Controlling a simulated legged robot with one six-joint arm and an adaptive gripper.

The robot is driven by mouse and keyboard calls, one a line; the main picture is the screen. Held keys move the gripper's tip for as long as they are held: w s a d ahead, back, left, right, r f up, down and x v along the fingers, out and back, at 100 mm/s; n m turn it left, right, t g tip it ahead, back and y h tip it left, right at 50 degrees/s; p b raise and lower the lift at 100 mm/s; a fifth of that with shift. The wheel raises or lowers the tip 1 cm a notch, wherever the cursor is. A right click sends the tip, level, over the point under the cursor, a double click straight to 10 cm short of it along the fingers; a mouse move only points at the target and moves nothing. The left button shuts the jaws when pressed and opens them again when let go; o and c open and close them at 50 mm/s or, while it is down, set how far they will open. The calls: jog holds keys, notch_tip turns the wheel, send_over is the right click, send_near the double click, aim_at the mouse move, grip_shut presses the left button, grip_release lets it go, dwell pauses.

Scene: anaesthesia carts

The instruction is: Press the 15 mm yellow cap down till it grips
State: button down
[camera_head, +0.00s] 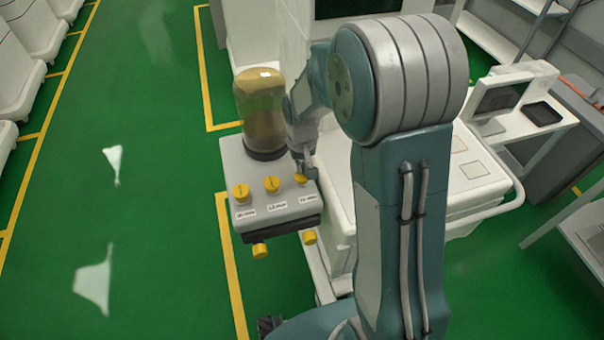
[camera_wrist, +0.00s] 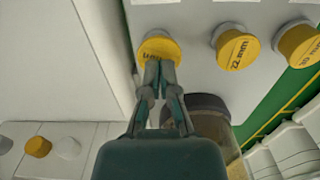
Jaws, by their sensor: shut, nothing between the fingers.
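Three yellow caps sit in a row on a grey block (camera_head: 270,211) in the head view. The 15 mm cap (camera_head: 300,179) is the rightmost, partly covered by my gripper (camera_head: 306,170). In the wrist view the 15 mm cap (camera_wrist: 158,46) is at top centre, its lettering mostly hidden. My gripper (camera_wrist: 158,72) is shut and empty, its fingertips overlapping the cap's lower edge. I cannot tell whether they touch it or how deep the cap sits. The 22 mm cap (camera_wrist: 236,50) and 30 mm cap (camera_wrist: 299,45) are to its right there.
An amber-domed canister (camera_head: 262,105) stands behind the caps, close to my gripper. Two more yellow knobs (camera_head: 260,250) (camera_head: 310,237) stick out below the block's front. A white cart (camera_head: 475,165) is to the right. Green floor (camera_head: 150,200) is open on the left.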

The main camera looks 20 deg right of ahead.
jog(key=shift+f, duration=0.7)
jog(key=shift+r, duration=0.1)
dwell(0.5)
jog(key=shift+r, duration=3.4)
notch_tip(320, 180, up, 12)
jog(key=s+r+t, duration=0.1)
jog(key=s+t, duration=0.1)
jog(key=s, duration=0.8)
jog(key=s+r+t, duration=0.2)
jog(key=s+t, duration=0.1)
jog(key=s, duration=0.8)
jog(key=shift+r+t, duration=0.25)
jog(key=shift+t, duration=0.05)
